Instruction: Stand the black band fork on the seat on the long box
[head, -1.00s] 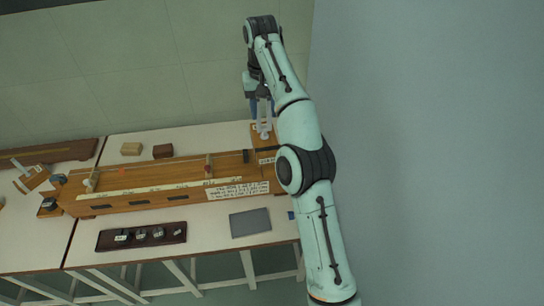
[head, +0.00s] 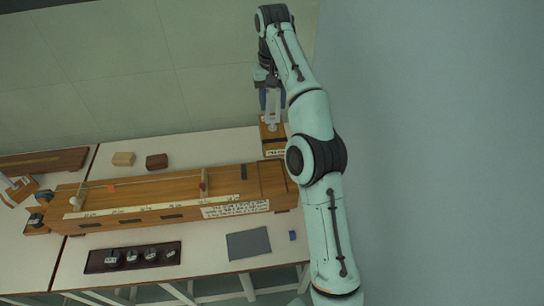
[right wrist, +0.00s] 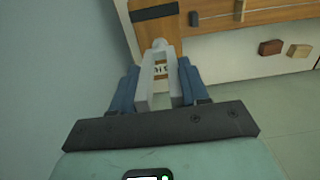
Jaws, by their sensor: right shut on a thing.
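My right gripper (head: 271,100) is shut on a pale grey two-pronged fork (head: 272,118), held upright with its prongs up. In the right wrist view its prongs (right wrist: 144,85) lie between the blue fingers and its rounded foot points away. The box also shows in the right wrist view (right wrist: 147,42). My left gripper is out of view.
A long wooden instrument (head: 150,205) with a scale fills the middle table. Two blocks, cream (head: 123,159) and brown (head: 157,161), stand behind it. A dark tray (head: 132,257) of weights and a grey mat (head: 248,243) lie in front. Another wooden box (head: 22,193) is at left.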

